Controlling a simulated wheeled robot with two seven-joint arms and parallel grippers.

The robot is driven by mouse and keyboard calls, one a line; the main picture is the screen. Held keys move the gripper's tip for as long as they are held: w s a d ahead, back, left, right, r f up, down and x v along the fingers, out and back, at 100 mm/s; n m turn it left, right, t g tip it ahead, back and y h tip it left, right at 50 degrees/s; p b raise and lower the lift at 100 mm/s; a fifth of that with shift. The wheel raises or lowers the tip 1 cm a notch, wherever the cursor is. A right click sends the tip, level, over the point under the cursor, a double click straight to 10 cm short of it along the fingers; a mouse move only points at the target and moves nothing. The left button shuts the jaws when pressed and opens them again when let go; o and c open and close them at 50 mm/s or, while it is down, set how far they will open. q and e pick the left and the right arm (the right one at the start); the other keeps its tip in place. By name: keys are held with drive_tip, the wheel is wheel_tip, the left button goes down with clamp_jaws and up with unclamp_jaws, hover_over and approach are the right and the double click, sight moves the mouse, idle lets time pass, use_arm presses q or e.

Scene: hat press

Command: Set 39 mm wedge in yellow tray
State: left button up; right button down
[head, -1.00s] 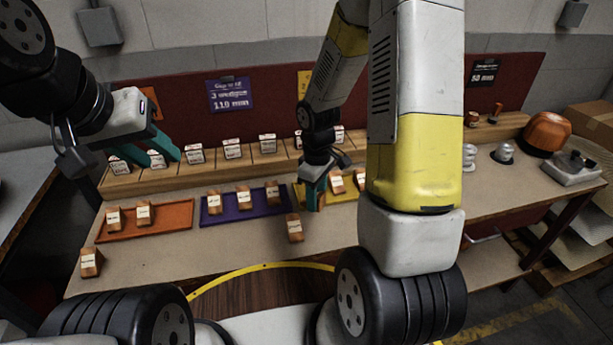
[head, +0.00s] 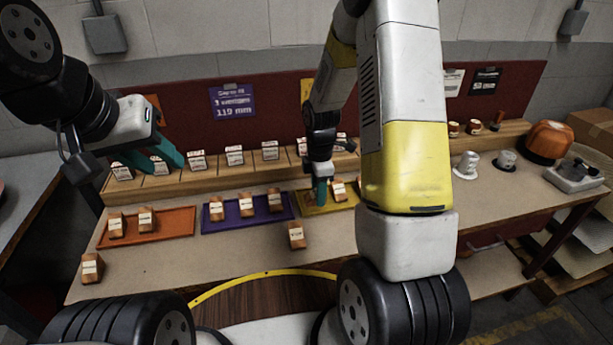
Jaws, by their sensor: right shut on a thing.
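The yellow tray (head: 312,209) lies at the right of the row of trays, partly hidden by my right arm. My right gripper (head: 321,190) points down over this tray with its jaws shut on a wedge, which the fingers almost wholly hide. A wooden wedge with a white label (head: 338,190) shows just right of the fingers in the tray. Its label is too small to read, so I cannot tell which wedge is 39 mm. My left gripper (head: 158,160) is open and empty above the left of the bench.
An orange tray (head: 172,229) and a purple tray (head: 235,222) hold labelled wedges. Loose wedges stand on the front left (head: 92,267) and front middle (head: 297,236) of the bench. A slotted wooden rack with labels (head: 215,172) runs behind. Metal knobs (head: 467,165) stand at right.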

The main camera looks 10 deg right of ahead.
drive_tip(key=w, duration=0.4)
drive_tip(key=shift+w+d+f, duration=0.25)
drive_tip(key=shift+w+f, duration=0.05)
drive_tip(key=shift+f, duration=1.65)
drive_tip(key=c, duration=0.9)
unclamp_jaws()
drive_tip(key=shift+f, duration=0.15)
drive_tip(key=s+a+r+m+t+y, duration=0.1)
drive_tip(key=s+r+m, duration=0.35)
drive_tip(key=r, duration=0.85)
drive_tip(key=s+r+m+t, duration=0.25)
drive_tip(key=s+r, duration=0.25)
drive_tip(key=r, duration=0.9)
drive_tip(key=shift+s+a+r+m+t+y, duration=0.3)
drive_tip(key=shift+s+r+m, duration=0.75)
drive_tip(key=shift+s+m, duration=1.1)
drive_tip(key=shift+s+a+r+m+t+y, duration=0.1)
drive_tip(key=shift+s+a+r+m+t, duration=0.4)
drive_tip(key=shift+s+r+m, duration=1.55)
drive_tip(key=shift+s+a+r+m+t+y, duration=0.2)
drive_tip(key=shift+s+m+t, duration=0.7)
drive_tip(key=shift+s, duration=2.3)
